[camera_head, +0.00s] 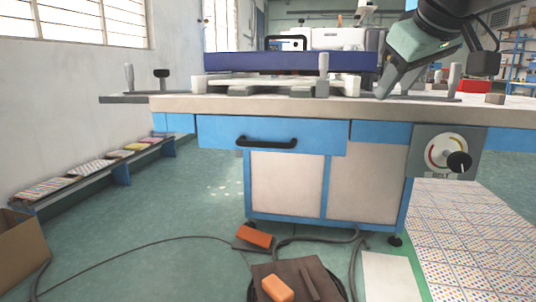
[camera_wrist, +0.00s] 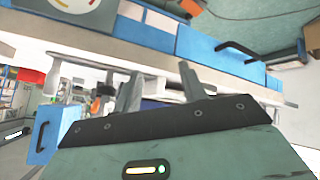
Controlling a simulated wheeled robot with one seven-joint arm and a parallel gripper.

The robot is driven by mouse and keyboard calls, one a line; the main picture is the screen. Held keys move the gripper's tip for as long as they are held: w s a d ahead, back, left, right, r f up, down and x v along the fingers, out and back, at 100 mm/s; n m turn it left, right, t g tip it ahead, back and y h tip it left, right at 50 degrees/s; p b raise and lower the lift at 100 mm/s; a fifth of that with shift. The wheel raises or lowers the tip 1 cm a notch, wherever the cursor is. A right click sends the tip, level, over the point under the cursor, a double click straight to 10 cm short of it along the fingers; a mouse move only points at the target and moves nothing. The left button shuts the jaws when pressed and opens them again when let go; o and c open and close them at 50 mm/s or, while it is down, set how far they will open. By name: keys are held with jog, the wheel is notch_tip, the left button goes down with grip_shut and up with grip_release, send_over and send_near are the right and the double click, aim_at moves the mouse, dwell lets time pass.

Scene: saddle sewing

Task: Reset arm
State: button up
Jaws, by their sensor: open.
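My gripper (camera_head: 384,92) hangs from the upper right of the head view, with its green body (camera_head: 418,42) tilted and its grey fingers pointing down and left. The fingertips are close to the top of the workbench (camera_head: 240,104), near the right end of a dark blue block (camera_head: 290,61); contact cannot be told. In the wrist view the two fingers of my gripper (camera_wrist: 160,68) stand apart with nothing seen between them. The bench shows tipped over in that view, with its blue drawer front (camera_wrist: 212,52) above the fingers.
Grey upright handles (camera_head: 323,70) stand on the bench, one more (camera_head: 454,78) right of my gripper. A dial panel (camera_head: 447,152) is on the bench front. Cables, a dark mat and orange blocks (camera_head: 277,288) lie on the floor. A low shelf (camera_head: 95,172) runs along the left wall.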

jog(key=s+a+f+n+g+p, duration=0.1)
jog(key=s+a+f+g, duration=0.1)
jog(key=s+a+f, duration=0.35)
jog(key=s+a+f+g+p, duration=0.1)
jog(key=s+a+f+g, duration=0.15)
jog(key=f, duration=0.55)
jog(key=s+d+f+n+g+p, duration=0.1)
jog(key=s+f+g+p, duration=0.3)
jog(key=s+f, duration=1.1)
notch_tip(320, 180, up, 40)
jog(key=s+p, duration=0.1)
jog(key=p, duration=3.5)
jog(key=shift+p, duration=0.35)
jog(key=shift+g, duration=0.25)
